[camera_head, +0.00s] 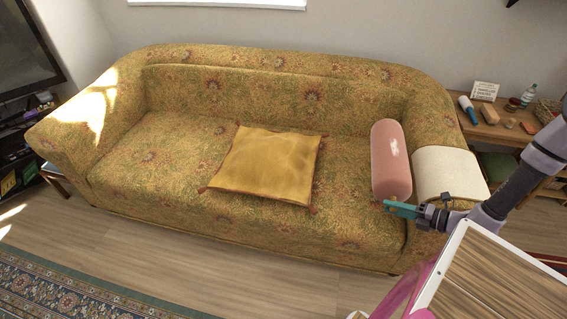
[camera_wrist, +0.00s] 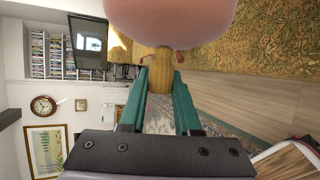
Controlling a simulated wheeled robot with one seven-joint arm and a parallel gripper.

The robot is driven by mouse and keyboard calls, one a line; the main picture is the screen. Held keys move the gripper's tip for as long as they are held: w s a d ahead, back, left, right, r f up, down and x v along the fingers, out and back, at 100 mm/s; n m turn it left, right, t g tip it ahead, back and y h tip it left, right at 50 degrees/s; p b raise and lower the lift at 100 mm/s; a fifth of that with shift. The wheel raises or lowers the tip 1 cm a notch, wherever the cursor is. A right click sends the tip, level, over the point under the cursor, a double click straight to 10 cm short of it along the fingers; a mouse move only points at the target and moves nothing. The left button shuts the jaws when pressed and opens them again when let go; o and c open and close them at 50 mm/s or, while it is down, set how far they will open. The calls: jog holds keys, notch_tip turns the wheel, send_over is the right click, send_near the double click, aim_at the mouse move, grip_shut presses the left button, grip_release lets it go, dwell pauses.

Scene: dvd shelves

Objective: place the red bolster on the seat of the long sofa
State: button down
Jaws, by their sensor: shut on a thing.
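The bolster (camera_head: 391,160), a pinkish-red cylinder, is at the right end of the long sofa (camera_head: 190,150), beside the right armrest. Its long axis runs from the backrest toward the front edge. My gripper (camera_head: 392,205), with teal fingers, is at the bolster's near, lower end and shut on it. In the wrist view the bolster (camera_wrist: 170,18) fills the top, just beyond the fingertips (camera_wrist: 160,68). The sofa is patterned in gold and green.
A yellow cushion (camera_head: 263,163) with red tassels lies mid-seat; the seat left of it is clear. A white cloth (camera_head: 447,174) covers the right armrest. A side shelf with small items (camera_head: 490,114) stands behind my arm.

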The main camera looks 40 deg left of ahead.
jog(key=shift+w, duration=0.15)
notch_tip(320, 180, down, 18)
jog(key=c, duration=0.6)
grip_release()
jog(key=v, duration=1.2)
